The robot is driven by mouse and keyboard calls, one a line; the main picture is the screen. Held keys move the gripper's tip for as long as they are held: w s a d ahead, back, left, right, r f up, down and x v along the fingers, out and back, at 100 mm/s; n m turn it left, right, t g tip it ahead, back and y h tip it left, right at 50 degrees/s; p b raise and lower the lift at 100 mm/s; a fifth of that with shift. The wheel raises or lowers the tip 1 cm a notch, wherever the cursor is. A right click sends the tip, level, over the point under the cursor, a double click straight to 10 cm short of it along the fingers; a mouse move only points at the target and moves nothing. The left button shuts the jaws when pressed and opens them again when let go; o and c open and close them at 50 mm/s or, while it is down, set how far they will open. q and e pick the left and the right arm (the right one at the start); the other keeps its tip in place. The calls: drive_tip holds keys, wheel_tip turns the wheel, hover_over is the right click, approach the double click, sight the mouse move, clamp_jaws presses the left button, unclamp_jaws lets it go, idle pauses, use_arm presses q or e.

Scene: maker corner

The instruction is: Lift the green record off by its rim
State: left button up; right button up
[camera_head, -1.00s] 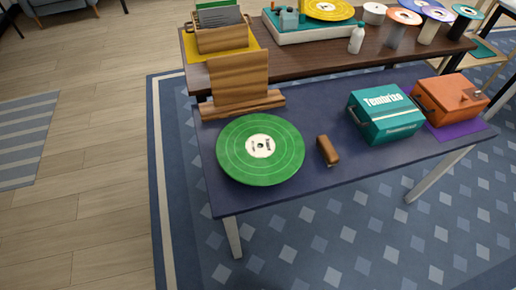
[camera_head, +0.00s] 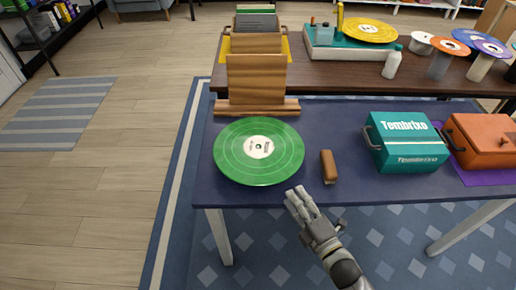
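The green record (camera_head: 235,160), with a cream label, lies flat near the front left of the blue table (camera_head: 340,190). It seems to reach close to the table's front edge. What it rests on is hidden beneath it. My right gripper (camera_head: 299,196) is in front of the table edge, just below and right of the record in the picture, apart from it as far as I can tell. Its fingers point toward the table and look close together; whether they are open or shut is unclear. Nothing shows in them. My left gripper is not in view.
A brown brush-like block (camera_head: 328,167) lies right of the record. A wooden stand (camera_head: 256,85) is behind it. A teal box (camera_head: 405,143) and an orange box (camera_head: 482,140) stand at the right. A darker table behind holds a turntable with a yellow record (camera_head: 369,30).

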sight(285, 179)
drive_tip(key=x, duration=0.7)
drive_tip(key=shift+w+d+f+p, duration=0.15)
drive_tip(key=shift+w+f+p, duration=0.15)
drive_tip(key=shift+w, duration=0.1)
drive_tip(key=shift+r, duration=0.1)
clamp_jaws()
